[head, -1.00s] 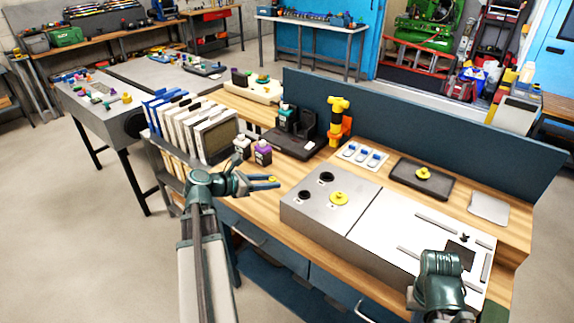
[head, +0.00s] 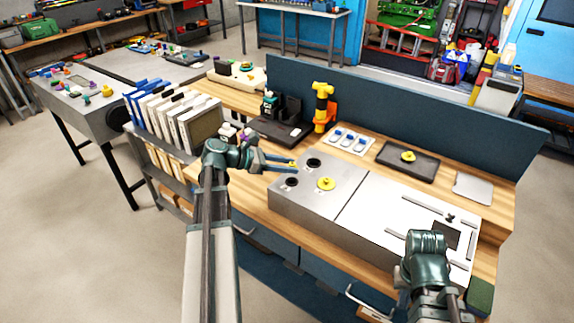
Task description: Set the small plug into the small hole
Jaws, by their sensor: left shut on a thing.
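My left gripper (head: 292,164) is shut on a small yellow plug (head: 291,164) and holds it by the left edge of the grey metal box (head: 335,205). Two dark round holes show in the box top: a far hole (head: 314,163) just right of the fingertips, and a near hole (head: 291,182) below them in the picture. The near one looks slightly smaller. A larger yellow plug (head: 326,183) sits on the box to their right. Another yellow plug (head: 408,156) stands on a black tray (head: 390,163). My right gripper (head: 440,238) is over the box's right part, its fingers hidden.
Behind the box are a white plate with several blue-topped pieces (head: 349,140), an orange and yellow tool (head: 323,108) and a grey plate (head: 473,187). Upright binders (head: 180,118) stand left of my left arm. A blue panel (head: 400,98) closes the bench's back.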

